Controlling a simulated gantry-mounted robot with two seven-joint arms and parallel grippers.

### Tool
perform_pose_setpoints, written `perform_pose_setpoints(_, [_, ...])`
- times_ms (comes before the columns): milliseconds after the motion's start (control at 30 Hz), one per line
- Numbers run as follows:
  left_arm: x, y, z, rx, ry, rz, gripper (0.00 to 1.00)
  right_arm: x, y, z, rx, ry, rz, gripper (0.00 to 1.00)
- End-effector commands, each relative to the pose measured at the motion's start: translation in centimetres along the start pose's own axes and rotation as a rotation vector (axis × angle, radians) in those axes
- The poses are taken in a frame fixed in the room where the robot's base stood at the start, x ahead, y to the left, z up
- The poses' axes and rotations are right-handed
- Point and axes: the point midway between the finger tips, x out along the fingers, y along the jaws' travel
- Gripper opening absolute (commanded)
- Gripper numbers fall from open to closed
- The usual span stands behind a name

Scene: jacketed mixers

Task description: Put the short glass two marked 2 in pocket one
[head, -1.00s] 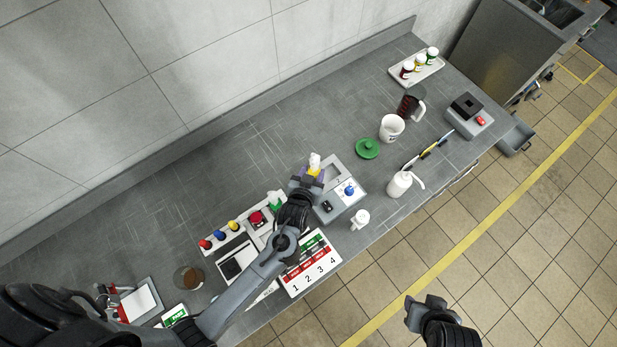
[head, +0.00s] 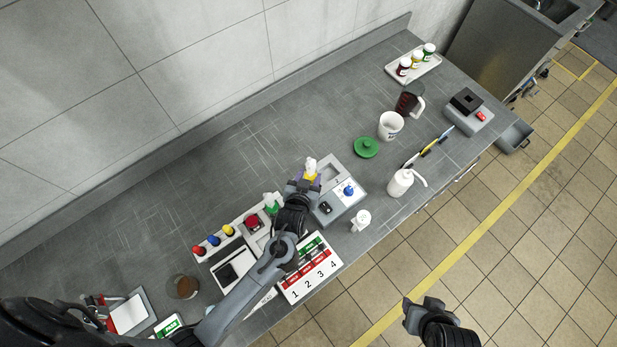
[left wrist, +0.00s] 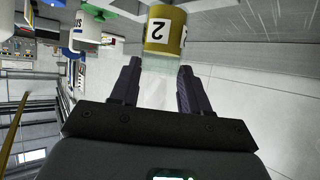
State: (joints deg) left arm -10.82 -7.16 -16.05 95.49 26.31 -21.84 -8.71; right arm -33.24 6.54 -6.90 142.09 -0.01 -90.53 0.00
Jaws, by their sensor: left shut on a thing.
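The short glass marked 2 shows in the left wrist view (left wrist: 165,30) with a yellow band and a black 2 on a white patch. Its clear part lies between my left gripper's purple fingers (left wrist: 155,85). In the head view the glass (head: 311,167) is a small white and yellow shape at the tip of my left gripper (head: 306,182), beside the grey device with a blue knob (head: 349,205). My left gripper is shut on the glass. Pocket one cannot be made out for certain. My right gripper (head: 424,307) is over the floor, away from the counter.
A panel numbered 1 to 4 (head: 308,284) lies under my left arm. Coloured knobs (head: 213,240) are left of it. The counter's back strip is clear.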

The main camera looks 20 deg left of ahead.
Motion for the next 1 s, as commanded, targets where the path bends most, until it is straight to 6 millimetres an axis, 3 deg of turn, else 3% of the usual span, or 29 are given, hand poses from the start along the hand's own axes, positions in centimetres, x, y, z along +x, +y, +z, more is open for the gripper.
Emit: perform_pose_setpoints(1000, [2.1,0.0,3.8,0.0,0.002,0.0,0.12,2.4,0.1,0.8,-0.004,-0.001,0.004,0.43])
